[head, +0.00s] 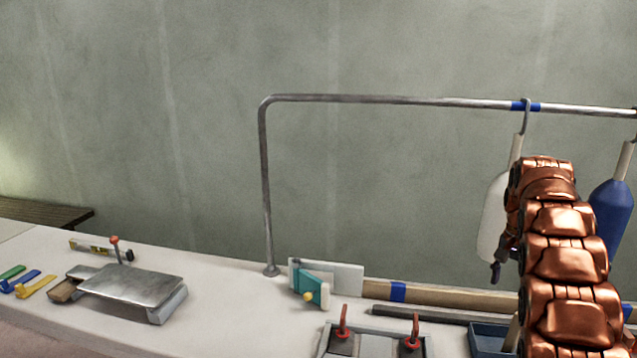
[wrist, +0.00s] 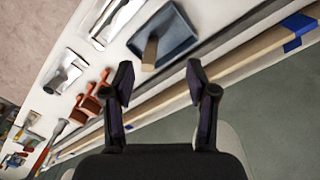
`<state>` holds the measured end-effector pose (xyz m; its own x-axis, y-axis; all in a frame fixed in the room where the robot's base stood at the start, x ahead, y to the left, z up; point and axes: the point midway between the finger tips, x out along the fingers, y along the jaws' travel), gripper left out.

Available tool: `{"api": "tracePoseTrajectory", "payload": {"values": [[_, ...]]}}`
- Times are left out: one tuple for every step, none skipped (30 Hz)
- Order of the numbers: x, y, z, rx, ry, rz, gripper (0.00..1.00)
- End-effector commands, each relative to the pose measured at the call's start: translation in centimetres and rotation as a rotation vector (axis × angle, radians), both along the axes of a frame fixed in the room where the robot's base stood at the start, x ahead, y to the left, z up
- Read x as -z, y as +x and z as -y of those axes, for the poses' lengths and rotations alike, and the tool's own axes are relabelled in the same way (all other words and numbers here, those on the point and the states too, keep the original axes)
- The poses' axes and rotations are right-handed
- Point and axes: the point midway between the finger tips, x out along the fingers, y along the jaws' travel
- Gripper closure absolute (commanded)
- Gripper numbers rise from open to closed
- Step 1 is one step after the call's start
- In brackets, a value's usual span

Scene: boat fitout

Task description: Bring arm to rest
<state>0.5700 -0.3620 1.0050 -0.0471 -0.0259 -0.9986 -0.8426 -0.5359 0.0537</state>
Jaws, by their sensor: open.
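My copper-coloured arm (head: 567,260) rises along the right side of the head view and bends over near the rail. My gripper (head: 497,268) hangs at the arm's far end, partly hidden by the arm, in front of the white hanging fender. In the wrist view, my gripper (wrist: 160,75) has its two dark fingers wide apart. Nothing is held between them. Below it, the wrist view shows the bench top with a blue tray (wrist: 178,42) beyond the fingertips.
A metal rail (head: 390,99) carries a white fender (head: 493,215) and a blue fender (head: 612,215), both close to my arm. A wooden strip (head: 450,294) lies along the bench's back. A metal plate (head: 135,284) and several small tools lie left. Bare bench (head: 225,310) shows between.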

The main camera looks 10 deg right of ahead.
Motion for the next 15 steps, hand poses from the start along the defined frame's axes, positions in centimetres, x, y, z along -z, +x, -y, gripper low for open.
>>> {"api": "tracePoseTrajectory", "payload": {"values": [[-0.8, -0.3, -1.4, -0.022, -0.002, -0.008, 0.43], [-1.0, -0.6, -2.1, -0.032, -0.002, -0.013, 0.43], [-1.5, -0.8, -3.0, -0.048, -0.005, -0.014, 0.43], [-1.9, -1.1, -3.7, -0.059, -0.006, -0.017, 0.43], [-2.1, -1.4, -4.3, -0.071, -0.005, -0.021, 0.43], [-2.4, -1.7, -5.2, -0.086, -0.006, -0.024, 0.43], [-2.8, -2.0, -5.9, -0.097, -0.008, -0.024, 0.43], [-3.1, -2.3, -6.6, -0.109, -0.008, -0.027, 0.43], [-3.3, -2.8, -7.5, -0.125, -0.006, -0.031, 0.43], [-3.6, -3.1, -8.2, -0.138, -0.006, -0.032, 0.43], [-3.8, -3.5, -8.9, -0.149, -0.005, -0.035, 0.43], [-4.1, -4.0, -9.9, -0.165, -0.003, -0.04, 0.43], [-4.3, -4.4, -10.6, -0.178, -0.002, -0.042, 0.43], [-4.5, -4.8, -11.3, -0.191, -0.002, -0.043, 0.43], [-4.7, -5.4, -12.2, -0.207, -0.001, -0.046, 0.43]]}}
